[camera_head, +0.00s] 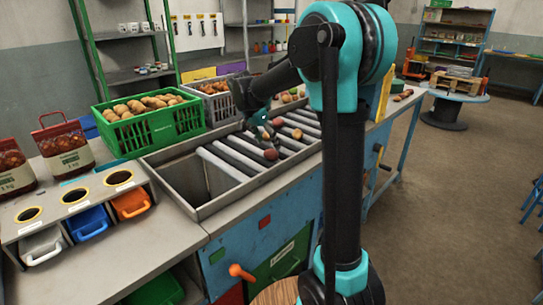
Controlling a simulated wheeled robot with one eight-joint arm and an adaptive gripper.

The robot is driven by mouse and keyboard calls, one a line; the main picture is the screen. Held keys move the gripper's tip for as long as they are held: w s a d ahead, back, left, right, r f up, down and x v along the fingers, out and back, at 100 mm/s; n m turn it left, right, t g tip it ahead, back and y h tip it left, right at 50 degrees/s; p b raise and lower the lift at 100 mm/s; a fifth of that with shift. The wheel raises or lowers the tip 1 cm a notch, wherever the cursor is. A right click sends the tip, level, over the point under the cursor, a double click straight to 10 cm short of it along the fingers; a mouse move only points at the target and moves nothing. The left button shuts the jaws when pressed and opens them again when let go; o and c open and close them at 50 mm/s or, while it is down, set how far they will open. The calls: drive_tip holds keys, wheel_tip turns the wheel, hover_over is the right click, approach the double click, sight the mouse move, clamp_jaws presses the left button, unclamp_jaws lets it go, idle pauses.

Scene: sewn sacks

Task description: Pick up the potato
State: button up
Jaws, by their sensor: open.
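Several round items lie on the grey roller conveyor (235,160). A reddish one (270,154) sits near its front edge, and a brownish one (297,133) and another reddish one (277,122) lie farther back. I cannot tell for sure which of these is a potato. Several tan potatoes (135,105) fill the green crate (150,130) at the left of the conveyor. My gripper (262,128) is open, low over the rollers, left of the reddish item at the back. Its fingers are small and dark here, and my arm hides part of the conveyor.
Two red net bags (66,150) stand on the left counter, by a holder with round holes and small drawers (88,221). A grey crate (213,98) stands behind the conveyor. The open bin (190,180) at the conveyor's left end looks empty.

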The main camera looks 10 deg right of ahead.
sight(272, 152)
drive_tip(key=shift+x, duration=2.7)
drive_tip(key=shift+s+a, duration=0.15)
drive_tip(key=shift+c, duration=0.2)
drive_tip(key=c, duration=1.2)
